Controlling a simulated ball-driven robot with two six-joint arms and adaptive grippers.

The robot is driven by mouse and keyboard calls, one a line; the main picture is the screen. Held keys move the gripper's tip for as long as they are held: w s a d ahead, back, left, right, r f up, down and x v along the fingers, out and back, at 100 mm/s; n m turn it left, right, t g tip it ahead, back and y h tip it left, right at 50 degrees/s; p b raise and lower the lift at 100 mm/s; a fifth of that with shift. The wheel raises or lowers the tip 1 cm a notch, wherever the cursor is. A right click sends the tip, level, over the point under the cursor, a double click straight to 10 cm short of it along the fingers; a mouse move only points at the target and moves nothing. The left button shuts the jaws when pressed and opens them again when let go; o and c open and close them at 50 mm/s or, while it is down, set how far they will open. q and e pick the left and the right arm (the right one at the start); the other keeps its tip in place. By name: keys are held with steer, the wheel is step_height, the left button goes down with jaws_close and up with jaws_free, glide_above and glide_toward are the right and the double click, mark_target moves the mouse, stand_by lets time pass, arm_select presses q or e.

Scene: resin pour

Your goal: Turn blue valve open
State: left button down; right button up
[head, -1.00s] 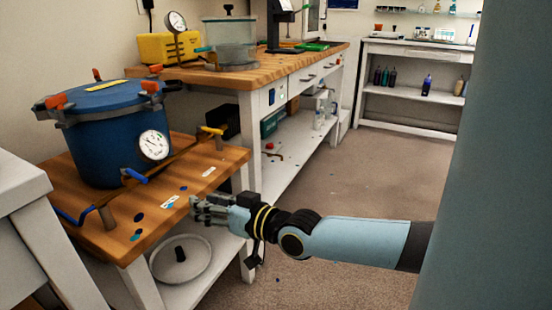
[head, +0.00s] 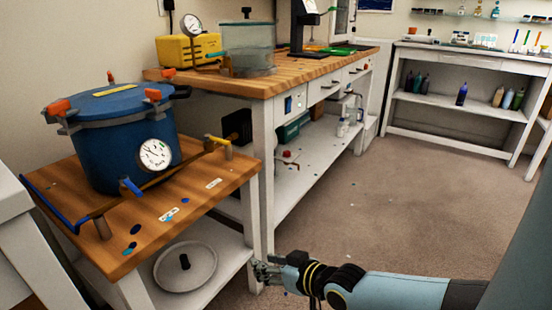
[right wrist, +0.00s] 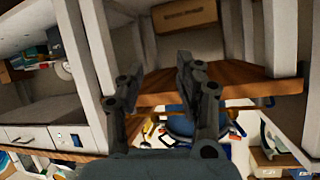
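A blue valve handle (head: 131,187) sits on the pipe along the front of a blue pressure pot (head: 120,138) on the low wooden table. A yellow valve handle (head: 217,141) is at the pipe's right end. A round gauge (head: 154,154) stands between them. My right gripper (head: 262,272) is low, right of the table's front leg, apart from the blue valve. In the right wrist view its two fingers (right wrist: 158,88) are spread with nothing held between them. A blue shape (right wrist: 180,127) shows partly behind the fingers. My left gripper is not in view.
The low table (head: 185,222) has a round lid (head: 185,266) on its lower shelf. A longer wooden bench (head: 275,82) stands behind it, and a white shelf unit (head: 450,120) is at the back right. Open floor (head: 400,200) lies to the right.

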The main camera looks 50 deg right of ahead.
mark_target(131, 187)
steer(key=shift+s+d+f, duration=0.1)
steer(key=shift+s+f, duration=0.05)
steer(key=shift+f, duration=0.05)
steer(key=c, duration=0.6)
steer(key=shift+m, duration=0.5)
jaws_close()
steer(key=w+a+r+m+t+y+b, duration=0.25)
steer(key=w+r+m, duration=0.25)
steer(key=r, duration=0.6)
steer(key=w+a+r+m+t+y+b, duration=0.25)
steer(key=w+r+m, duration=0.25)
steer(key=r, duration=0.6)
steer(key=w+a+f, duration=0.1)
steer(key=w+a, duration=0.5)
steer(key=w, duration=0.4)
steer(key=shift+a+g+h, duration=0.3)
steer(key=shift+g+h, duration=0.1)
